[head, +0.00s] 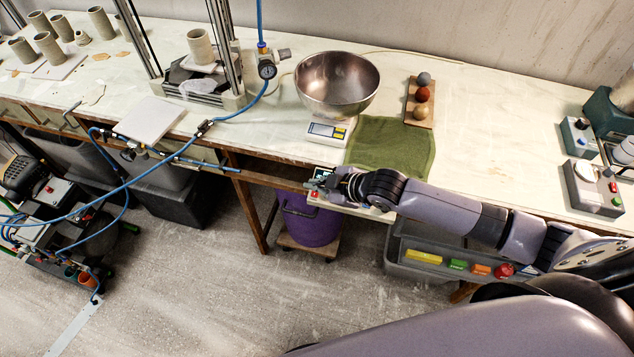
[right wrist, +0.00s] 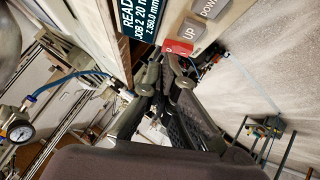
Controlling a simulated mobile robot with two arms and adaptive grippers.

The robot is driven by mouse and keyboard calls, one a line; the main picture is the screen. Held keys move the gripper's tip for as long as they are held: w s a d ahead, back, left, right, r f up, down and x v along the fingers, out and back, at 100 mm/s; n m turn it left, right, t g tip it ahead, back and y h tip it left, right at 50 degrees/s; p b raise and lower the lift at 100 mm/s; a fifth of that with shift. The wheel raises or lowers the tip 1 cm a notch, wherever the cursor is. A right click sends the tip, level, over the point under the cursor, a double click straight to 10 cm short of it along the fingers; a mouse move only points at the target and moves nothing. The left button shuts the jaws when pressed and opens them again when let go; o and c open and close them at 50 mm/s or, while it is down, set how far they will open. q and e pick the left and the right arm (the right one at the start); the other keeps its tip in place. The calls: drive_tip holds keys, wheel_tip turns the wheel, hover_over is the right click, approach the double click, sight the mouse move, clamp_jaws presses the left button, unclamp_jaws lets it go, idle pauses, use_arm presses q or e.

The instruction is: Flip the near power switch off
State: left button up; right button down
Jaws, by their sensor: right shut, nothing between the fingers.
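A control panel with a lit display and grey UP and DOWN buttons is fixed at the bench's front edge; its display (head: 323,173) shows just beyond my right gripper (head: 322,184). A small red switch (head: 315,194) shows beside the fingertips. In the right wrist view the red switch (right wrist: 179,48) sits next to the UP button (right wrist: 188,33), and the display (right wrist: 136,18) is to its left. My right gripper (right wrist: 165,72) is shut and empty, its tips close below the red switch; I cannot tell whether they touch. The switch's position is unclear. My left gripper is not in view.
A steel bowl (head: 337,84) on a scale and a green towel (head: 392,145) lie on the bench behind the gripper. A purple bucket (head: 309,220) stands below. Control boxes (head: 594,188) are at the right. A blue hose (head: 180,158) hangs at the left.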

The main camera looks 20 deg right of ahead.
drive_tip(key=shift+w+d+f, duration=0.2)
idle(0.3)
